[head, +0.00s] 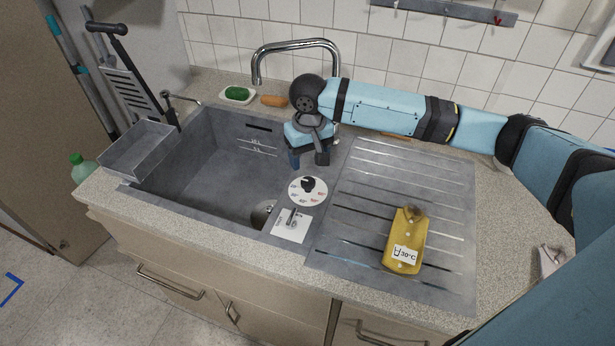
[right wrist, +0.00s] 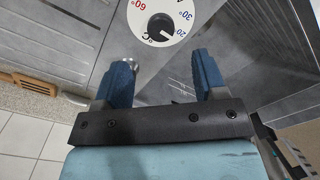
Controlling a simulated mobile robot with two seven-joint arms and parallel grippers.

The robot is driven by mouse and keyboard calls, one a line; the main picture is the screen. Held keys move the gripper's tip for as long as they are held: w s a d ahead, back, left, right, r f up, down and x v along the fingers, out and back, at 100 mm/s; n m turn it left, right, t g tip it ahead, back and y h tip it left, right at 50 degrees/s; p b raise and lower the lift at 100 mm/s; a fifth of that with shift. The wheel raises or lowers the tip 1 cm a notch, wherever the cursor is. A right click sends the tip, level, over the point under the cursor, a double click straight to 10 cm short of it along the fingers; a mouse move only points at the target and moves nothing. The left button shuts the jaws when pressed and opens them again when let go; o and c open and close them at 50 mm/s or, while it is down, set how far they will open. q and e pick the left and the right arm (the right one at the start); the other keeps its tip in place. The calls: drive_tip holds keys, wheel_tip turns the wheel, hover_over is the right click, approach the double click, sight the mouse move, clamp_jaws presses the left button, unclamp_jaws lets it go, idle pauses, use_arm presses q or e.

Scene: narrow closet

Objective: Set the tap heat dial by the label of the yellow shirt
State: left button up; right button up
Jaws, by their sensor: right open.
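The tap heat dial (head: 305,198) is a round white disc with a black knob (head: 308,185), on the strip between basin and draining board. My left gripper is not in view.
A grey sink basin (head: 215,170) lies left of the dial, under a chrome tap (head: 296,45). A white plate with a small lever (head: 292,222) sits just in front of the dial. A green sponge in a dish (head: 238,94) and an orange item (head: 273,100) stand behind the basin.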

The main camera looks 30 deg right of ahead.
sight(308, 181)
wheel_tip(308, 181, down, 8)
drive_tip(key=shift+w+f, duration=0.1)
drive_tip(key=shift+w, duration=0.05)
drive_tip(key=shift+c, duration=0.3)
drive_tip(key=c, duration=0.9)
